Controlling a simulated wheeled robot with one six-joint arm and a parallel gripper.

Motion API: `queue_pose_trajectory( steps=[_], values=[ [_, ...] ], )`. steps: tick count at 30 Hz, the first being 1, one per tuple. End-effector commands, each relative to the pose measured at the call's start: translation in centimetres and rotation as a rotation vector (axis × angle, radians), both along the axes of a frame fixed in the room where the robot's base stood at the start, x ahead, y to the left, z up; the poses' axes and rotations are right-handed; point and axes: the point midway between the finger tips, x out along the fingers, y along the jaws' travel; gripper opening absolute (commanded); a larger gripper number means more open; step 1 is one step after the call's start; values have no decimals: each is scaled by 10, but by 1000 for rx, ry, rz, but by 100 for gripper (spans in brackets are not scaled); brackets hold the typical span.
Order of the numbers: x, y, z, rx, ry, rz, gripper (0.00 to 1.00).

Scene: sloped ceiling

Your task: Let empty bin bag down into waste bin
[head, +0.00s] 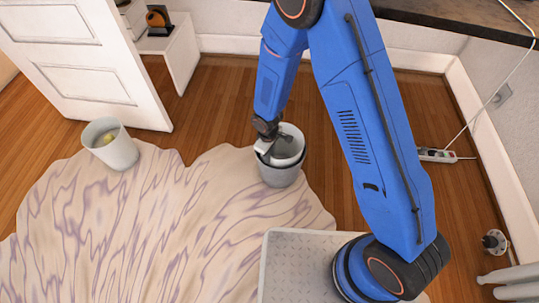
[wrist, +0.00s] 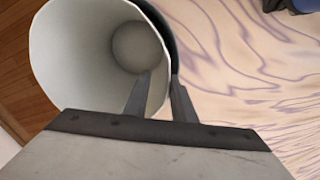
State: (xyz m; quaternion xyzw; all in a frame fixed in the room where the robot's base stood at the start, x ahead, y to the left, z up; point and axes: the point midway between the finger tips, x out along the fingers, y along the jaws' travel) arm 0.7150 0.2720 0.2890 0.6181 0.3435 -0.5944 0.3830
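The empty bin bag (head: 290,147) is a white, open, cup-shaped liner. In the head view it sits partly inside the grey waste bin (head: 279,180), with its upper part above the bin's dark rim. In the wrist view the bag (wrist: 75,50) shows its open mouth and round bottom, and a dark strip of the bin (wrist: 166,32) curves behind it. My gripper (head: 264,147) is at the bag's left edge. In the wrist view my gripper (wrist: 163,85) has one finger inside the bag and one outside, pinching its wall. How deep the bag sits is hidden.
A second light bin (head: 117,152) with something yellowish in it stands on the left of the patterned rug (head: 150,220). A white door (head: 85,65) stands open behind it. A power strip (head: 437,155) lies by the right wall. Wooden floor behind the bin is clear.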

Motion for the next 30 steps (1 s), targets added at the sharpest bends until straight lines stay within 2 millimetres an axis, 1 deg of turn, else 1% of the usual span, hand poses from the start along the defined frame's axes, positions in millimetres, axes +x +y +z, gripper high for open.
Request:
queue_pose_trajectory(
  steps=[5, 8, 10, 14, 30],
  values=[
    [0, 0, 1, 0, 0, 0, 23],
    [0, 1, 7, 0, -1, 0, 23],
    [0, 1, 14, 1, -2, -1, 23],
    [-1, 2, 32, 2, -2, -1, 23],
    [-6, 4, 119, 2, -2, 0, 23]
  ],
)
